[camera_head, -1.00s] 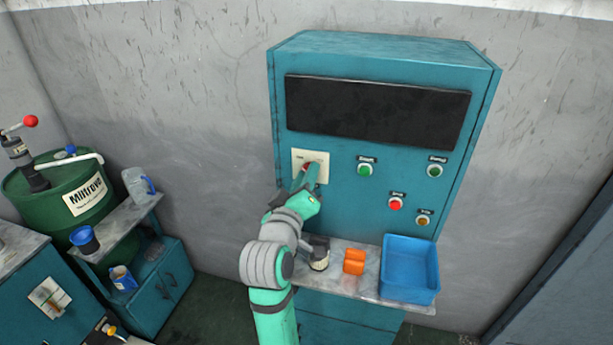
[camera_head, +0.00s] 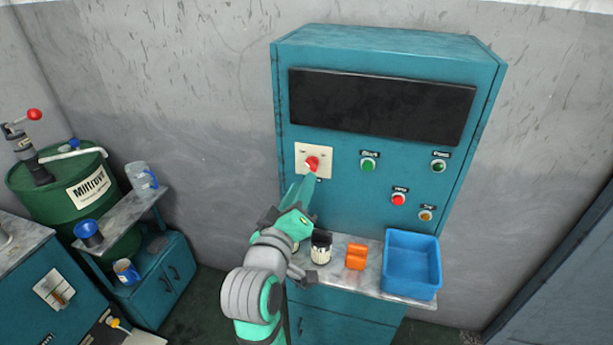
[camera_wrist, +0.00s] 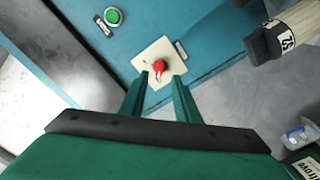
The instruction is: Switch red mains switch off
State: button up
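The red mains switch (camera_head: 312,163) is a red rotary knob on a cream square plate, at the upper left of the teal cabinet's front. It also shows in the wrist view (camera_wrist: 158,66), with a small white mark on it. My gripper (camera_head: 307,184) is just below and in front of the switch. In the wrist view my gripper (camera_wrist: 158,85) has its two teal fingers apart, with the knob visible beyond the gap. The fingers look clear of the knob and hold nothing. I cannot tell which setting the knob is at.
The cabinet front also has a green button (camera_head: 368,165), a red button (camera_head: 398,200) and a dark panel (camera_head: 380,105). On the shelf below are a dark-topped jar (camera_head: 321,248), an orange object (camera_head: 356,256) and a blue bin (camera_head: 412,264). A green drum (camera_head: 62,190) stands at left.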

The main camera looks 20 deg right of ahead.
jog(key=shift+v, duration=1.95)
jog(key=s+a+f+n+y, duration=0.15)
jog(key=s+a+f, duration=0.25)
jog(key=f, duration=0.5)
jog(key=s+a+f+t+y, duration=0.1)
jog(key=s+a+f+y, duration=0.25)
jog(key=f, duration=0.45)
jog(key=s+a+f+n+y, duration=0.1)
jog(key=s+a+f+y, duration=0.15)
jog(key=s+f, duration=0.45)
jog(key=s+a+f+m+y, duration=0.1)
jog(key=s+a+f+m, duration=0.1)
jog(key=s, duration=0.9)
jog(key=s+a+f+m+y, duration=0.1)
jog(key=s+f+m, duration=0.2)
jog(key=s, duration=0.7)
notch_tip(320, 180, down, 2)
jog(key=shift+s+a+f+g, duration=0.25)
jog(key=shift+s+a+g, duration=0.05)
jog(key=shift+s+a, duration=0.1)
jog(key=shift+y, duration=0.25)
